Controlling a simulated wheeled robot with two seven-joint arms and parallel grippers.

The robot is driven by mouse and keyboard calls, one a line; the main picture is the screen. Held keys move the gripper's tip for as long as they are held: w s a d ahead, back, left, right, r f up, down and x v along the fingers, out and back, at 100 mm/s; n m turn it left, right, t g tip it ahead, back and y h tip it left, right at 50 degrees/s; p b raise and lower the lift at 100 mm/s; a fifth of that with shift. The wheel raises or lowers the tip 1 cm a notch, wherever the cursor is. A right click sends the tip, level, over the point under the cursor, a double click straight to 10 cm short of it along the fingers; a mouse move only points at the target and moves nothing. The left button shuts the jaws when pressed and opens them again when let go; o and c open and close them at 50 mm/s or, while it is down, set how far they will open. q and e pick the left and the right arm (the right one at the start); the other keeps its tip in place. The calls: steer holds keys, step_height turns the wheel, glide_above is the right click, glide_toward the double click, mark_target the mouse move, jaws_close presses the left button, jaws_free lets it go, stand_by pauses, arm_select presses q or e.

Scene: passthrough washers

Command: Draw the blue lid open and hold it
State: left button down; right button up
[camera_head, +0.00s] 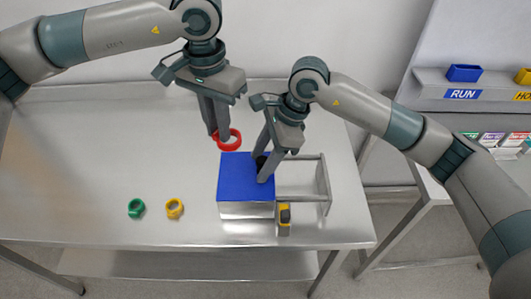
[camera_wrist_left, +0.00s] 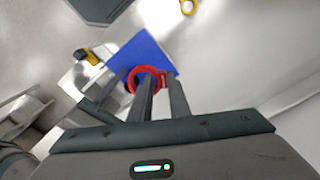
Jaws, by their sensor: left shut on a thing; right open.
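The blue lid (camera_head: 236,182) lies flat on top of a steel box (camera_head: 245,210) on the table; it also shows in the left wrist view (camera_wrist_left: 143,55). My right gripper (camera_head: 262,168) is open, with its fingers down at the lid's right part, around or beside a small dark part that they partly hide. I cannot tell whether they touch it. My left gripper (camera_head: 218,136) is shut on a red ring (camera_head: 230,141) and holds it above the table near the lid's back edge. The red ring also shows in the left wrist view (camera_wrist_left: 131,82).
A steel rail frame (camera_head: 327,186) extends right from the box. A yellow and black device (camera_head: 284,215) is at the box's front right. A green ring (camera_head: 136,208) and a yellow ring (camera_head: 174,208) lie left on the table. Blue (camera_head: 464,73) and yellow bins stand on a right-hand shelf.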

jaws_close()
steer(key=shift+d, duration=0.15)
steer(key=d, duration=1.1)
stand_by(1.2)
